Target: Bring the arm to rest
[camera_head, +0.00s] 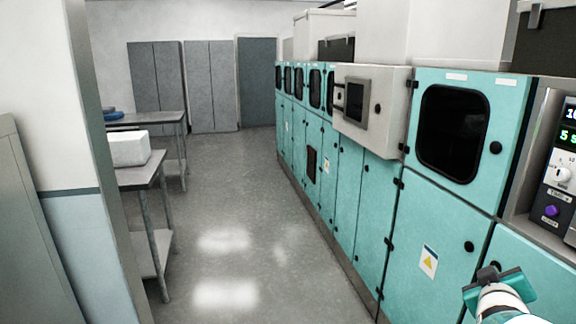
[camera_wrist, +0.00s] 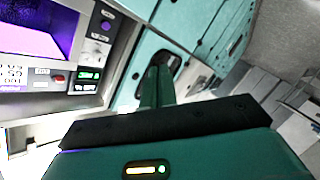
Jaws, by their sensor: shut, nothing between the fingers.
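My gripper (camera_head: 497,286) is at the bottom right of the head view, in front of the teal cabinets. In the wrist view, its two teal fingers (camera_wrist: 160,84) are together with nothing between them. The white wrist shows just below it in the head view; the rest of the arm is out of the picture. A teal cabinet door (camera_head: 430,240) with a yellow warning label stands behind and to the left of the gripper. I cannot tell the exact gap between them.
A control panel (camera_head: 556,180) with lit digits and a purple button is at the right edge. A grey box (camera_head: 368,105) juts from the cabinet row. Metal tables (camera_head: 148,172) stand on the left. The grey floor aisle (camera_head: 225,200) between is clear.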

